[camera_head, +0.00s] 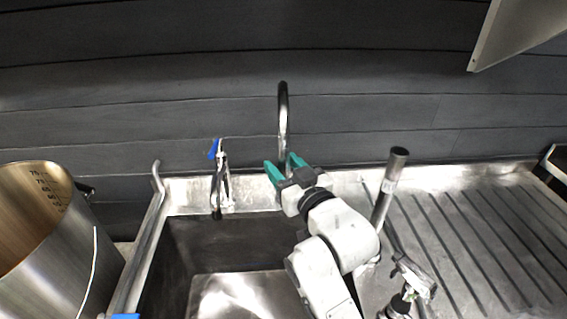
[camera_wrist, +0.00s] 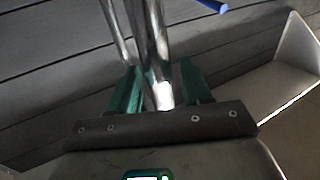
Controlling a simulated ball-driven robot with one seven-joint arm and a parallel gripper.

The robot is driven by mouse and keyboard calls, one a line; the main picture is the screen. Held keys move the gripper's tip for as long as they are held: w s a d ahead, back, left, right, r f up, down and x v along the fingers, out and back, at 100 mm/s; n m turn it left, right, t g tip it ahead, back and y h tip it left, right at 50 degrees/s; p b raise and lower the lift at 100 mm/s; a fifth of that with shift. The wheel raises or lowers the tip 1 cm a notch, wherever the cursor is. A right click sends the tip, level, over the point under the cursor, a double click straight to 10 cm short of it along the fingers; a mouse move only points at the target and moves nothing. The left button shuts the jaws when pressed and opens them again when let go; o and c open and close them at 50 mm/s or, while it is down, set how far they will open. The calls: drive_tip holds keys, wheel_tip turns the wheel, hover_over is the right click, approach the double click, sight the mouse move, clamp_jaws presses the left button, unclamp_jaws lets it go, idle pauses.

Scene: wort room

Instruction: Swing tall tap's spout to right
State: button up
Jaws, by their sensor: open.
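The tall tap (camera_head: 283,112) is a shiny steel gooseneck behind the sink, against the dark wall. Its curved top shows in the head view, and its lower part is hidden behind my gripper. My gripper (camera_head: 281,167), with green fingers, is open at the lower part of this tap. In the wrist view, shiny upright tubes of the tap (camera_wrist: 154,45) run between and past the fingers of my gripper (camera_wrist: 160,82). One tube stands between the fingers, with a visible gap on the right side. I cannot tell whether a finger touches it.
A short tap with a blue lever (camera_head: 219,182) stands left of the tall tap. The steel sink (camera_head: 190,240) lies below. A steel post (camera_head: 389,188) and a spray fitting (camera_head: 415,280) are right of my arm. A large pot (camera_head: 45,250) is at far left; a ribbed drainboard (camera_head: 470,230) is right.

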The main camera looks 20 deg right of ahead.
drive_tip(key=shift+w, duration=0.15)
clamp_jaws()
idle(0.4)
